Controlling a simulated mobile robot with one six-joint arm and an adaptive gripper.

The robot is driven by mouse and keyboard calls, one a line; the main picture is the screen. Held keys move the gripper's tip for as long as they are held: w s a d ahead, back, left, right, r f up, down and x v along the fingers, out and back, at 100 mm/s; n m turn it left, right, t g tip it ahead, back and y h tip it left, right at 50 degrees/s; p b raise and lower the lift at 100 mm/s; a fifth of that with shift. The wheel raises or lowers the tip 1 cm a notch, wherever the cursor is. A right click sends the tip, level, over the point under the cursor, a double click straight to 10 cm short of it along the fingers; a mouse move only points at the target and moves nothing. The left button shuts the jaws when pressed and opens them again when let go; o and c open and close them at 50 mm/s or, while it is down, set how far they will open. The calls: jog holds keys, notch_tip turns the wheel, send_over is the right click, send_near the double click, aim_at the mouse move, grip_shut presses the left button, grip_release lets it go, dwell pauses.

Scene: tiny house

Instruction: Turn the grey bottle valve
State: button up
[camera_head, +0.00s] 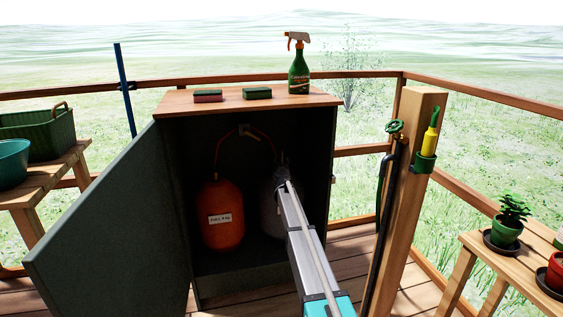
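A grey gas bottle (268,212) stands inside the open dark cabinet, to the right of an orange bottle (222,215). My arm reaches into the cabinet from the lower right and covers much of the grey bottle. My gripper (282,168) is at the top of the grey bottle, near where its valve is. The valve itself is hidden or too small to make out. I cannot tell whether the fingers touch it or whether they are open or shut.
The cabinet door (115,225) stands open to the left. Red hoses run to a small fitting (243,130) on the cabinet's back wall. A wooden post (408,190) with a green tap stands to the right.

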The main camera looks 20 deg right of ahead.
jog(key=m+g+h, duration=0.1)
jog(key=m+h, duration=0.1)
jog(key=h, duration=0.1)
jog(key=m+g+h, duration=0.2)
jog(key=h, duration=0.1)
jog(key=shift+w+a+m+h, duration=0.1)
jog(key=shift+w+m+h, duration=0.1)
jog(key=shift+m+h, duration=0.2)
jog(key=m+g+h, duration=0.4)
jog(key=g, duration=0.2)
jog(key=shift+m, duration=0.3)
jog(key=m+g+h, duration=0.1)
jog(key=m+g, duration=0.1)
jog(key=g, duration=0.1)
jog(key=m+g+h, duration=0.1)
jog(key=m+g, duration=0.2)
jog(key=g, duration=0.1)
jog(key=shift+w+h, duration=0.1)
jog(key=shift+h, duration=0.2)
jog(key=shift+s+m+g, duration=0.2)
jog(key=shift+m+g, duration=1.4)
jog(key=shift+g, duration=1.1)
jog(key=o, duration=1.2)
jog(key=shift+s, duration=0.1)
jog(key=shift+c, duration=0.2)
jog(key=shift+s+n+t, duration=0.1)
jog(key=shift+n+t, duration=0.4)
jog(key=shift+t, duration=0.2)
